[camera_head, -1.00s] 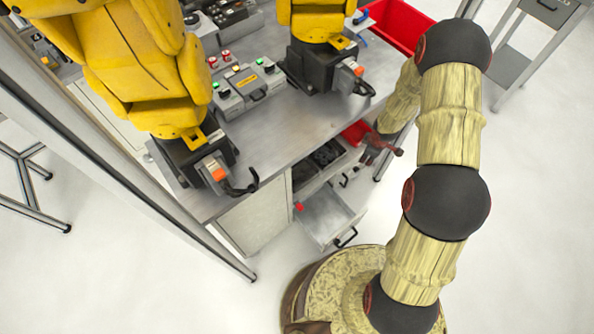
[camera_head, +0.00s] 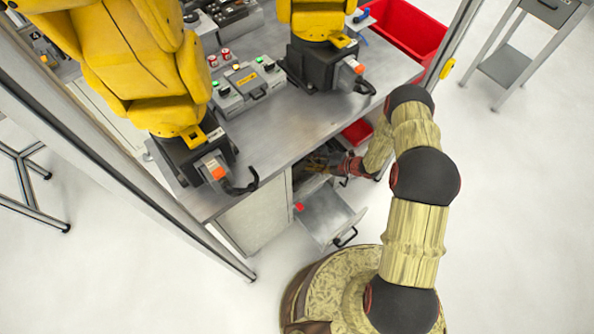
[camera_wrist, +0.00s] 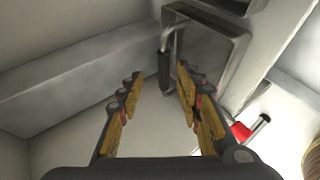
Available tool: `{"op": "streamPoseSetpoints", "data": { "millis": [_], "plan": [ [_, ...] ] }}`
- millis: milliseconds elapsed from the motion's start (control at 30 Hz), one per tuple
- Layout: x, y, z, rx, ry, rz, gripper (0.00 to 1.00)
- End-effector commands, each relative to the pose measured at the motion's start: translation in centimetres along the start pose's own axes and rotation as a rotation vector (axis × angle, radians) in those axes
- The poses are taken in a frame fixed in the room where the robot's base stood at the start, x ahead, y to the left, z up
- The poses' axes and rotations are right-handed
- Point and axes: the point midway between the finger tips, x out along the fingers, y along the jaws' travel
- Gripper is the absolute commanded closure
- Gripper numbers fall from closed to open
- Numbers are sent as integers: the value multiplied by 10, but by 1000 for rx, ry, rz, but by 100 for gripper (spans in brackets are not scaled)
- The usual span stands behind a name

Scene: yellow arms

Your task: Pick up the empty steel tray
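The likely empty steel tray (camera_head: 326,216) sticks out low from the workbench side in the head view, with a black handle (camera_head: 346,237) on its front. No contents show in it. My gripper (camera_wrist: 160,82) is open in the wrist view, with its yellow-padded fingers apart and nothing clearly between them. A grey metal frame with a dark handle (camera_wrist: 167,62) lies just beyond the fingertips; I cannot tell whether it belongs to that tray. In the head view my gripper is at the bench side, above and behind the tray, and its fingertips are hidden.
The workbench (camera_head: 260,145) carries yellow robot arms (camera_head: 150,70) and a grey control box (camera_head: 246,87). A red bin (camera_head: 405,35) stands behind. A smaller red container (camera_head: 357,131) is under the bench edge. Open floor lies at right. Pale walls surround my fingers in the wrist view.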

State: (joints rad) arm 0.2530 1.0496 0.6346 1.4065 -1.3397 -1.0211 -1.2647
Motion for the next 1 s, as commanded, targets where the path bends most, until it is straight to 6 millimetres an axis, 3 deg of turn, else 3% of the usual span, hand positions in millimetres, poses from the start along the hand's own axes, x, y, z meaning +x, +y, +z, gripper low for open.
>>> {"op": "streamPoseSetpoints", "data": {
  "millis": [433,667,1000],
  "plan": [
    [51,-8,0,2,0,-1,65],
    [52,-6,0,3,-2,-1,65],
    [52,-6,0,3,-2,-1,83]
  ]
}}
